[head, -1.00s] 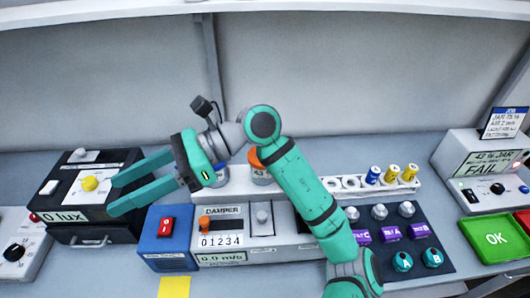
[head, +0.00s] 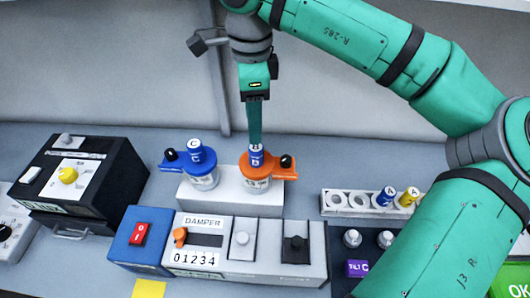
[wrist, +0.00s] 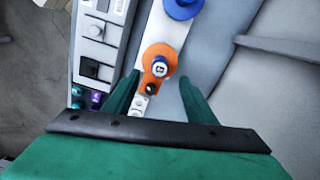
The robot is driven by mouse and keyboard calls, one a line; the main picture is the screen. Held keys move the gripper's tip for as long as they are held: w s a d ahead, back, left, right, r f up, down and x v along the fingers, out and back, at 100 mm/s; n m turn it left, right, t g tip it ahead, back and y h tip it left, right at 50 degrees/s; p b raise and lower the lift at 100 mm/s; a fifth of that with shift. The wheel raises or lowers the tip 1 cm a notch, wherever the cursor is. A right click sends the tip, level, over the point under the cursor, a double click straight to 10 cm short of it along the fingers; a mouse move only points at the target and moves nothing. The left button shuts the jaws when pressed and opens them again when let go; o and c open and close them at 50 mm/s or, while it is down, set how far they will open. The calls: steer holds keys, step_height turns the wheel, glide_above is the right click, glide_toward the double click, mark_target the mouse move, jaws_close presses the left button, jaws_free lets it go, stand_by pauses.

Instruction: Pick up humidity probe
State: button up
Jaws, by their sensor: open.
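No label names the humidity probe. A blue probe with a white lettered top (head: 256,155) stands upright in the orange-collared jar (head: 257,184). It also shows in the wrist view (wrist: 160,67). My gripper (head: 256,143) points down over that probe. In the wrist view my gripper (wrist: 160,78) is open, with its fingers to either side of the orange collar, nothing visibly gripped. Whether the fingertips are level with the probe is unclear. A similar blue probe marked C (head: 195,149) stands in the blue-collared jar (head: 203,178) to the left.
Both jars stand on a white block (head: 230,203) behind the damper panel (head: 245,262). A white rack (head: 340,203) at right holds a blue probe (head: 385,196) and a yellow one (head: 407,198); my arm covers its right end. A black lux box (head: 90,185) stands at left.

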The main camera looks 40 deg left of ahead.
mark_target(255, 147)
steer(key=shift+w+d+f, duration=0.1)
steer(key=shift+w+f, duration=0.1)
steer(key=shift+w, duration=0.05)
steer(key=shift+f, duration=0.35)
steer(key=f, duration=0.9)
steer(key=shift+s+f, duration=0.2)
steer(key=shift+f, duration=0.1)
steer(key=shift+c, duration=0.6)
jaws_close()
